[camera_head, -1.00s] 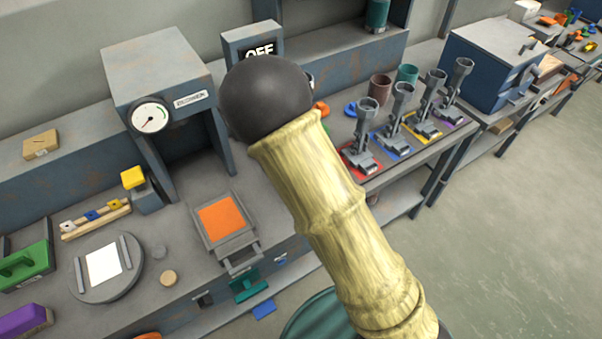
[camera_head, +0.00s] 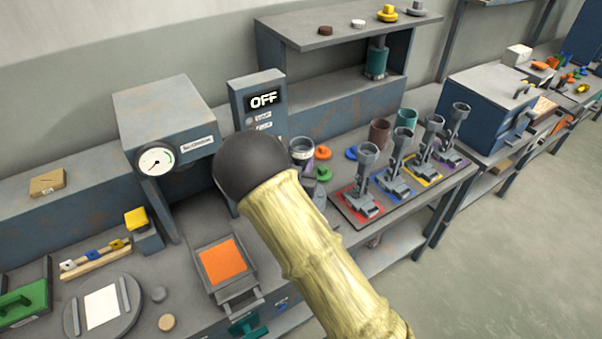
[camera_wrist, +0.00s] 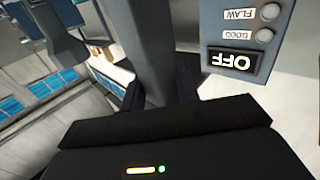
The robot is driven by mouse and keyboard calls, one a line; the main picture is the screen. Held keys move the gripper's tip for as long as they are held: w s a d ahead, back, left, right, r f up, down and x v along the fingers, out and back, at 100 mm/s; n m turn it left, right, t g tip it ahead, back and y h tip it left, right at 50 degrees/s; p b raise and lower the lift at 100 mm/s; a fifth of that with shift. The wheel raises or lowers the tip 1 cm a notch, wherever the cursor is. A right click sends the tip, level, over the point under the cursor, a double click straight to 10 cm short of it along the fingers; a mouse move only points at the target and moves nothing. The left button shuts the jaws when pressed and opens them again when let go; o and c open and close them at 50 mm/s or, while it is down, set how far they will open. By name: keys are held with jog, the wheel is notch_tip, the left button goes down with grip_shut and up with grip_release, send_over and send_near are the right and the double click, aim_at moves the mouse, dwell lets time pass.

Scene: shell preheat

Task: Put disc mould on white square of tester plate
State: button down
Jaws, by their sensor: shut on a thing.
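A round grey plate (camera_head: 128,318) with a white square (camera_head: 102,307) between two raised bars lies at the lower left of the head view. My gripper (camera_wrist: 160,92) shows in the wrist view, its dark fingers shut on a grey upright thing (camera_wrist: 145,45). The held thing is cut off by the top edge, so I cannot tell if it is the disc mould. In the head view my arm hides the gripper and its load.
A press with a dial (camera_head: 157,160) stands behind the plate. A tray with an orange square (camera_head: 222,262) lies to its right. The panel reading OFF (camera_head: 264,99) stands mid-bench; it is close in the wrist view (camera_wrist: 232,61). Several grey tools (camera_head: 362,185) stand on coloured squares.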

jog(key=f+p, duration=0.1)
jog(key=f, duration=0.2)
jog(key=shift+w+d+f, duration=0.1)
jog(key=shift+d+f, duration=0.1)
jog(key=shift+a+f, duration=0.1)
jog(key=shift+f, duration=0.25)
jog(key=shift+f+b, duration=0.2)
jog(key=shift+b, duration=0.1)
jog(key=c, duration=1)
grip_release()
jog(key=shift+c, duration=0.2)
jog(key=shift+r, duration=0.2)
jog(key=shift+s+f, duration=0.15)
jog(key=shift+s, duration=0.2)
jog(key=s+a+b, duration=0.2)
jog(key=s+b, duration=0.1)
jog(key=s, duration=0.8)
jog(key=shift+a+b, duration=0.15)
jog(key=shift+b, duration=0.15)
